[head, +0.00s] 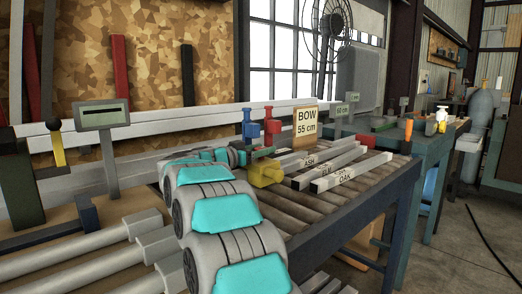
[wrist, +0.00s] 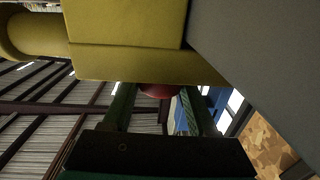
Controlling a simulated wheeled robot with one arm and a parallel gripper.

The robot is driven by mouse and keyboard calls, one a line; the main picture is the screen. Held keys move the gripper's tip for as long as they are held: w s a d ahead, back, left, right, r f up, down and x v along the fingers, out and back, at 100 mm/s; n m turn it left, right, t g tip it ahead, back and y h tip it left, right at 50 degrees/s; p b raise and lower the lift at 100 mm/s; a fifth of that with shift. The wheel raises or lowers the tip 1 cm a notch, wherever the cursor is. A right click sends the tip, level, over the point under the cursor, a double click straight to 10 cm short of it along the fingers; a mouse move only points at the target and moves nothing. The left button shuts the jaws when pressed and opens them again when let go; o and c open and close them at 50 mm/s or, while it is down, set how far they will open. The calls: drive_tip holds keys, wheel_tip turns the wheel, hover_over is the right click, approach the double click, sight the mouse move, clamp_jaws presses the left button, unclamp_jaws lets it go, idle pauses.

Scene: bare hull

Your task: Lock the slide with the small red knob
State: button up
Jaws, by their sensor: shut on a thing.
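A yellow block (head: 266,172), seemingly part of the slide, sits on the slatted bench at the end of my arm. It fills the top of the wrist view (wrist: 130,45). My gripper (wrist: 157,97) points up at its lower edge, with a dark green finger on each side. It is shut on the small red knob (wrist: 157,90), which shows only as a rounded red sliver below the yellow block. In the head view my arm and the block hide the fingertips and the small knob.
Blue (head: 250,124) and red (head: 272,130) upright pieces stand behind the block, near the BOW 55 cm sign (head: 306,127). Labelled bars (head: 350,172) lie to the right. Open floor lies at right.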

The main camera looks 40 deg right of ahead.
drive_tip(key=shift+r, duration=0.1)
idle(0.3)
drive_tip(key=o, duration=1.4)
drive_tip(key=shift+d, duration=0.1)
drive_tip(key=shift+s+a, duration=0.2)
drive_tip(key=shift+a, duration=1.1)
drive_tip(key=shift+s+a, duration=0.15)
drive_tip(key=shift+a, duration=1.15)
drive_tip(key=shift+s+a, duration=0.2)
drive_tip(key=shift+a, duration=1.1)
